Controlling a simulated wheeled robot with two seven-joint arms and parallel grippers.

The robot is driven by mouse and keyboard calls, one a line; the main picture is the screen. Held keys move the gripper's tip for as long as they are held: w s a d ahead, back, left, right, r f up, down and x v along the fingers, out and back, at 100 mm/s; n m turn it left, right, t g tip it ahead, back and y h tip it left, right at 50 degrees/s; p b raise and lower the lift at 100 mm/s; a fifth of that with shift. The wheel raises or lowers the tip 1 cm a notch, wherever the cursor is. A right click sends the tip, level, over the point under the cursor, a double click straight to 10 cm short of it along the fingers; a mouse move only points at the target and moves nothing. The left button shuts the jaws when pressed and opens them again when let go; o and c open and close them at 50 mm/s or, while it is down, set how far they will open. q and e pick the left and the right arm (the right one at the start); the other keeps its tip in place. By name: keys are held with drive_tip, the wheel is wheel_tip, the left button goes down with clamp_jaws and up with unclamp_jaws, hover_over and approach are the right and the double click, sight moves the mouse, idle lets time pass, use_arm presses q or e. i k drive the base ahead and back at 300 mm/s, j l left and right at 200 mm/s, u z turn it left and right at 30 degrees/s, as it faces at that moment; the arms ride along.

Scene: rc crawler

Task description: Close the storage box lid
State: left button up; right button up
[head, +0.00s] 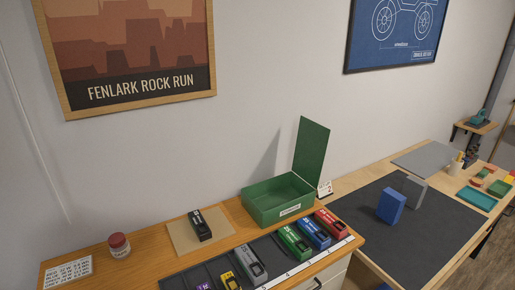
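The green storage box (262,209) stands on the wooden cabinet top against the wall, with a small white label on its front. Its inside looks empty. Its green lid (311,147) is open and stands nearly upright along the box's right side. Neither of my grippers shows in the head view.
Several small boxes in red, blue, green and grey (250,264) lie on a dark strip in front of the storage box. A black box (200,225) lies on a tan board to its left, near a red-capped jar (119,245). On the lower bench at right, a blue block (391,206) stands on a dark mat (437,232).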

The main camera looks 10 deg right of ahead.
sight(312, 140)
drive_tip(key=l+u, duration=0.3)
drive_tip(key=l, duration=0.25)
drive_tip(key=l+u, duration=0.3)
drive_tip(key=l, duration=0.25)
drive_tip(key=l+u, duration=0.3)
drive_tip(key=l, duration=0.25)
drive_tip(key=k+l+u, duration=0.15)
drive_tip(key=l+u, duration=0.15)
drive_tip(key=l, duration=0.2)
drive_tip(key=k+l, duration=0.1)
drive_tip(key=l, duration=0.3)
drive_tip(key=k+l, duration=0.1)
drive_tip(key=l, duration=0.25)
drive_tip(key=k+l, duration=0.1)
drive_tip(key=l, duration=0.3)
drive_tip(key=k+l+u, duration=0.1)
drive_tip(key=l, duration=0.25)
drive_tip(key=k+l, duration=0.15)
drive_tip(key=l, duration=0.25)
drive_tip(key=k+l, duration=0.1)
drive_tip(key=l, duration=0.25)
drive_tip(key=k+l+u, duration=0.15)
drive_tip(key=l+u, duration=0.25)
drive_tip(key=k+l+u, duration=0.15)
drive_tip(key=l+u, duration=0.25)
drive_tip(key=k+l+u, duration=0.2)
drive_tip(key=u, duration=0.15)
